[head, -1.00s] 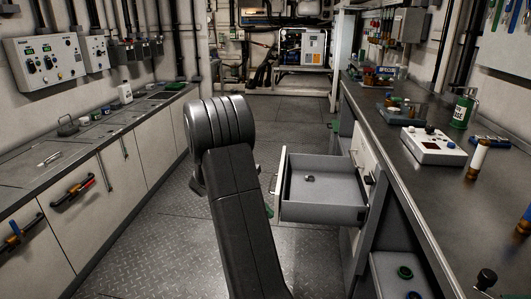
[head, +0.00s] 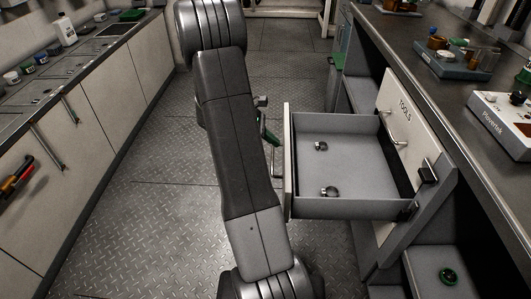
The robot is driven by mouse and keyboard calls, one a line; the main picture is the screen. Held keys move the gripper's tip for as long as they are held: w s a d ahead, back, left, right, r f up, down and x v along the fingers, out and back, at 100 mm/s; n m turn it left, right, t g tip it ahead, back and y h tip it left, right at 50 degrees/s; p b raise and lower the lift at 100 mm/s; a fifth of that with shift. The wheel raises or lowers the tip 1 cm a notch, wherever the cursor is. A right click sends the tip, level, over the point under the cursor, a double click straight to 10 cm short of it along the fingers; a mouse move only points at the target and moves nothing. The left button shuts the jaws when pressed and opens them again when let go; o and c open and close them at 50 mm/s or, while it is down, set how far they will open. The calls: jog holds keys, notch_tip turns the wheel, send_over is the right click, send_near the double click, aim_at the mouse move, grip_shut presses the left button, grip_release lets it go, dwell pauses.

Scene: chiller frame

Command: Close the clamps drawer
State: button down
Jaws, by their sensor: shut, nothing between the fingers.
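An open drawer (head: 352,208) juts out to the left from under the right-hand bench. It has a pale front panel (head: 288,150), seen nearly edge-on, so no label on it can be read. Two small metal ring clamps, a far one (head: 320,146) and a near one (head: 329,192), lie on its grey floor. My arm stands just left of the drawer front and covers part of the floor there. My gripper's fingers are hidden behind the arm. A small grey metal part shows at the arm's right edge, but I cannot tell what it is.
A panel marked TOOLS (head: 404,115) with a bar handle is beside the open drawer. A lower grey compartment (head: 425,262) holds a green ring. Left cabinets (head: 100,105) have long handles. The checkered floor (head: 150,215) between is clear. The right bench (head: 440,95) carries instruments.

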jog(key=shift+d, duration=0.5)
jog(key=d, duration=3.2)
jog(key=shift+p, duration=0.4)
